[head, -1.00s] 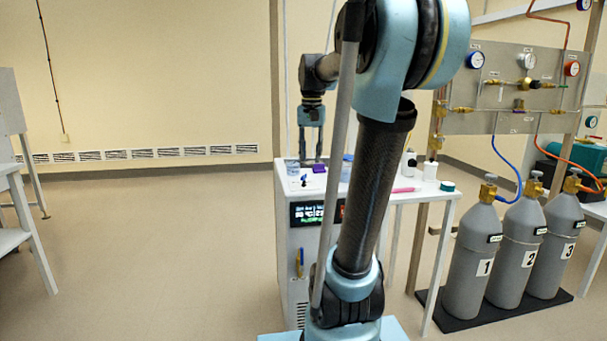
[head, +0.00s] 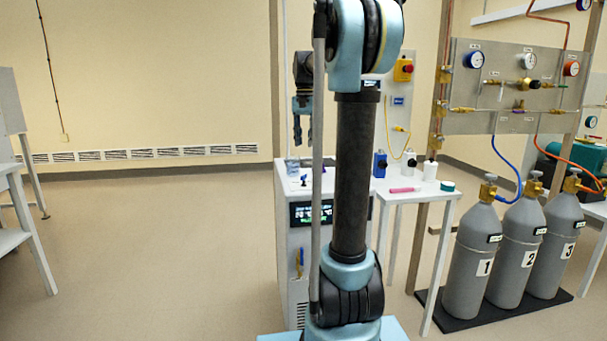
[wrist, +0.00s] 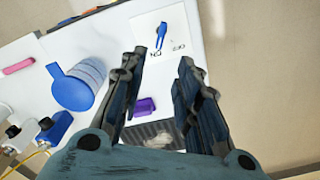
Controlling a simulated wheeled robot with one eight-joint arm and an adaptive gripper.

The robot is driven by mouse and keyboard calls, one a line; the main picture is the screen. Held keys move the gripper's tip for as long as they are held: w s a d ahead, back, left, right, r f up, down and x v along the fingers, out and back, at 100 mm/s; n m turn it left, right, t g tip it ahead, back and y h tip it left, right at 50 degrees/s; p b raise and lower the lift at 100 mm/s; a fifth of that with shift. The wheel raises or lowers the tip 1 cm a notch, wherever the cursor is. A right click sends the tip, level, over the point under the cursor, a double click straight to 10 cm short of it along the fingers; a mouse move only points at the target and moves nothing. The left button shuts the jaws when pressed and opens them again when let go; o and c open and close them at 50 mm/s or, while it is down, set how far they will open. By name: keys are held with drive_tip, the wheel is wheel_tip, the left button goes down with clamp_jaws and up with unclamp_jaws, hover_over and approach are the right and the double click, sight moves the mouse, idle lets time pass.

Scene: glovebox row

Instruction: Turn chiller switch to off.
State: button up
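The chiller (head: 300,240) is a white cabinet with a lit display (head: 312,213), partly hidden behind my arm in the head view. Its switch is a small blue lever (head: 303,181) on the top; the wrist view shows the lever (wrist: 161,36) on a white label plate (wrist: 177,28) with small lettering near its lower end. I cannot surely tell which mark the lever points at. My gripper (head: 302,138) hangs fingers down above the chiller top. In the wrist view my gripper (wrist: 160,62) is open and empty, with the lever beyond its fingertips, apart from them.
A blue bottle (head: 379,164) and white bottles (head: 430,170) stand farther right. Gas cylinders (head: 523,245) stand at right. The floor at left is clear.

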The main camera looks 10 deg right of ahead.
sight(304, 177)
wheel_tip(304, 177, down, 13)
drive_tip(key=shift+r, duration=0.15)
idle(0.4)
